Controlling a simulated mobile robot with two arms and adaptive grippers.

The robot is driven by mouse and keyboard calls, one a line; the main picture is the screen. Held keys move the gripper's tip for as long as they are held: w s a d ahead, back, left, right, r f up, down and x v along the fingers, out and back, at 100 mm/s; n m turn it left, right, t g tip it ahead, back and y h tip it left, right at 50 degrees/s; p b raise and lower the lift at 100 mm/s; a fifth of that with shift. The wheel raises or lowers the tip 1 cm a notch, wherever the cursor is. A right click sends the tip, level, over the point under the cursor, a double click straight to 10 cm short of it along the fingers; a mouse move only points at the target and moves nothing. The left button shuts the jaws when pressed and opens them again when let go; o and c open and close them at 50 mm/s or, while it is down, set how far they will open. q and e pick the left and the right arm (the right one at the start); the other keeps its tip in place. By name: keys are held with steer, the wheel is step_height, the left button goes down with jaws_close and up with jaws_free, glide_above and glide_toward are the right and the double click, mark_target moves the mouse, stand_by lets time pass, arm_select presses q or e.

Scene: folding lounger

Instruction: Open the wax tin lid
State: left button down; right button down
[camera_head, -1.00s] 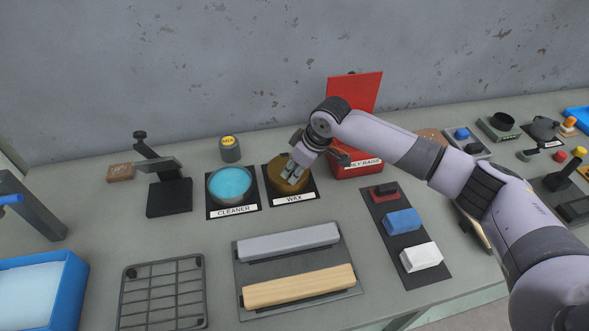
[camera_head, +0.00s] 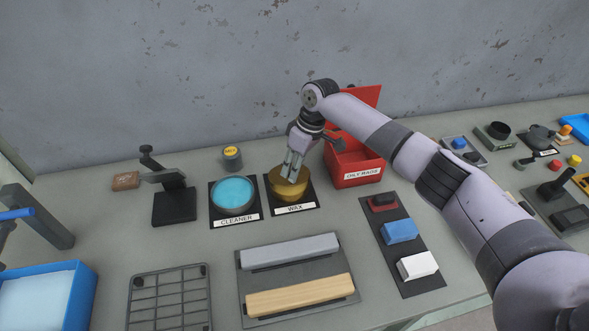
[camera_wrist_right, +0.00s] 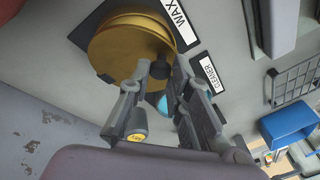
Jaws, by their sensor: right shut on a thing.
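The round gold wax tin (camera_head: 290,188) stands on a dark mat labelled WAX, to the right of the open cleaner pot (camera_head: 232,193). Its gold lid (camera_wrist_right: 128,48) fills the upper left of the right wrist view. My right gripper (camera_head: 292,179) points down onto the lid from above. In the wrist view its fingertips (camera_wrist_right: 160,72) are shut on a small dark knob at the lid's edge as seen there. The fingers hide part of the lid. I cannot tell whether the lid is raised from the tin. My left gripper is not in view.
An open red oily-rags bin (camera_head: 358,162) stands close right of the tin. A small grey yellow-topped can (camera_head: 232,158) stands behind the cleaner. Grey and wooden bars (camera_head: 300,293) lie in front, and a strip with several blocks (camera_head: 400,232) lies at front right.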

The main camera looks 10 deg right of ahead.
steer(key=shift+w+r, duration=0.8)
steer(key=shift+r, duration=0.25)
steer(key=shift+w+r, duration=0.55)
steer(key=shift+w, duration=0.1)
steer(key=shift+d+f, duration=0.1)
steer(key=c, duration=1.9)
jaws_free()
steer(key=o, duration=0.4)
steer(key=shift+w+f, duration=0.25)
steer(key=shift+w, duration=0.25)
steer(key=shift+o, duration=0.2)
steer(key=shift+r, duration=0.1)
